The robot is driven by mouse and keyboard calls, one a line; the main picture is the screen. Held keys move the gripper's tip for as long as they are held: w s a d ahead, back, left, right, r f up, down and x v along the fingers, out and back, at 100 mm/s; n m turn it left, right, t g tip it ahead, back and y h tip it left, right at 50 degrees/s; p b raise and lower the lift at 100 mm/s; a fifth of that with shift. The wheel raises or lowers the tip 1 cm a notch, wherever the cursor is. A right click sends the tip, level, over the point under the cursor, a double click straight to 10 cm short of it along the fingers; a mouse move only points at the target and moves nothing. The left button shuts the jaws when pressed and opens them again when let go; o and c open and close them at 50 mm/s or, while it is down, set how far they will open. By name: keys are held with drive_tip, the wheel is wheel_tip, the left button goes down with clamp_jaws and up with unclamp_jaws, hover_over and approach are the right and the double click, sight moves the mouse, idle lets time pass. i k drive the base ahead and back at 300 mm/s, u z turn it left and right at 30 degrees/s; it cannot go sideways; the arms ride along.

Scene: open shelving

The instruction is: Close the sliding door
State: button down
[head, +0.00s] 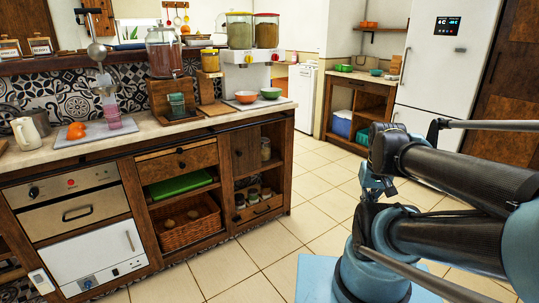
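A wooden door panel (245,151) with a small dark knob is at the right end of the kitchen counter's front. It covers the left part of the upper right compartment (274,133). The right part is uncovered, and a glass jar (266,149) shows inside. A dark rail runs along the front above the panel. My arm fills the right side of the picture, well apart from the door. A small blue-grey part (374,184) at the arm's near end may be my gripper. I cannot make out fingers or whether they are open.
Below the door are an open shelf with jars and a drawer (258,208). To its left are a green tray (180,186), a wicker basket (188,222) and a white appliance (98,253). Dispensers and bowls stand on the countertop (170,127). The tiled floor (320,175) ahead is clear.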

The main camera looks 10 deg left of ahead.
sight(245, 144)
drive_tip(key=z, duration=0.9)
drive_tip(key=k, duration=0.4)
drive_tip(key=u, duration=1.75)
